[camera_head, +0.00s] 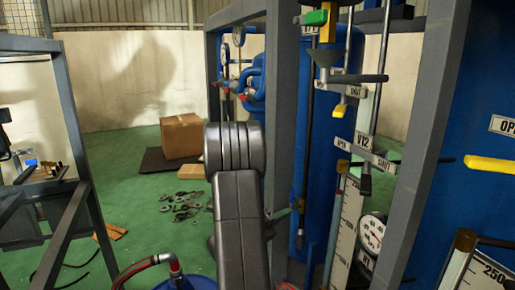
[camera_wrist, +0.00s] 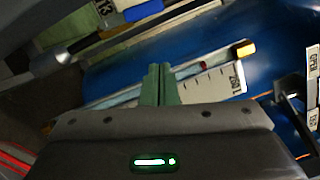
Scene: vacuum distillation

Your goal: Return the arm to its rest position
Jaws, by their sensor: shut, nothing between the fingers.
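My arm (camera_head: 240,215) rises in the lower middle of the head view, its upper links bent and grey. My gripper is not clearly visible there. In the wrist view my gripper (camera_wrist: 160,72) shows as two greenish fingers close together, shut with nothing between them. Behind the fingers are a white graduated scale (camera_wrist: 205,88) and a blue tank (camera_wrist: 180,50). I cannot tell whether the fingers touch anything.
A grey frame (camera_head: 282,100) with blue vessels, pipes, a V12 label (camera_head: 363,140) and a pressure gauge (camera_head: 372,233) stands close on the right. A dark metal frame (camera_head: 72,120) stands left.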

